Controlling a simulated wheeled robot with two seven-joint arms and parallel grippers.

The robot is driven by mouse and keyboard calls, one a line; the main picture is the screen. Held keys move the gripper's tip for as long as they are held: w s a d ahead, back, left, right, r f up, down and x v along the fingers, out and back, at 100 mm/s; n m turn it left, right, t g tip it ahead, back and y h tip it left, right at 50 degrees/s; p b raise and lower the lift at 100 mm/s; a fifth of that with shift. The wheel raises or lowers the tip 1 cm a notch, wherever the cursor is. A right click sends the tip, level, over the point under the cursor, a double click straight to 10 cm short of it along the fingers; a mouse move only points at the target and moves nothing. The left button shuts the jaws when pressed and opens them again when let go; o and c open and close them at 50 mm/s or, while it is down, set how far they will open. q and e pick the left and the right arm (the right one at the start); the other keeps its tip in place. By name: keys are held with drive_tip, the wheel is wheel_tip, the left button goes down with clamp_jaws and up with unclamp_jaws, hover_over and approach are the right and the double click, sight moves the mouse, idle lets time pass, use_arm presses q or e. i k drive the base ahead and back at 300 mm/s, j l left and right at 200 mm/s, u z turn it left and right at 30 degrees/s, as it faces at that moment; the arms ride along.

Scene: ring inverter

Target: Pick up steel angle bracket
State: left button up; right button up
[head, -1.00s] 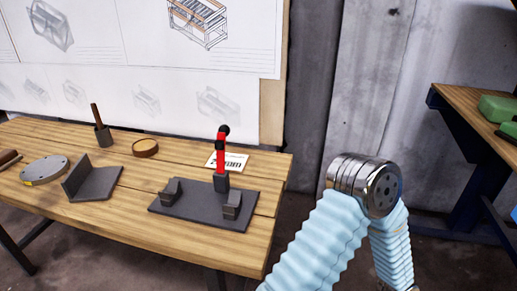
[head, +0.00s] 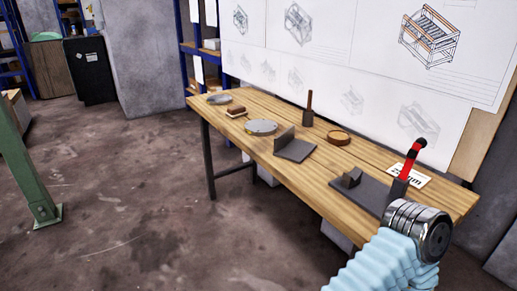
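The steel angle bracket (head: 296,148) is a dark grey L-shaped piece on the wooden table (head: 237,149). One flat leg lies on the tabletop and the other stands upright on its left side. Nothing touches it. My arm, in a light blue ribbed sleeve with a metal joint, shows at the lower right, in front of the table's near right part. Neither gripper is in view.
A grey disc (head: 261,127), a brush (head: 237,111) and a round wooden dish (head: 338,138) lie near the bracket. A dark upright tool (head: 308,108) stands behind it. A red-handled clamp fixture (head: 410,160) is at the right. The floor left of the table is clear.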

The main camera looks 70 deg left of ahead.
sight(285, 146)
drive_tip(key=i+l+u, duration=0.1)
drive_tip(key=u, duration=0.35)
drive_tip(key=i+l+u, duration=0.25)
drive_tip(key=u, duration=0.15)
drive_tip(key=i+l+u, duration=0.1)
drive_tip(key=u, duration=0.35)
drive_tip(key=i+l+u, duration=0.1)
drive_tip(key=l+u, duration=0.55)
drive_tip(key=u, duration=0.2)
drive_tip(key=l+u, duration=0.3)
drive_tip(key=u, duration=0.15)
drive_tip(key=l+u, duration=0.3)
drive_tip(key=u, duration=0.15)
drive_tip(key=j+z, duration=0.15)
drive_tip(key=z, duration=0.25)
drive_tip(key=j+z, duration=0.2)
drive_tip(key=z, duration=0.2)
drive_tip(key=j+z, duration=0.2)
drive_tip(key=z, duration=0.25)
drive_tip(key=i, duration=0.05)
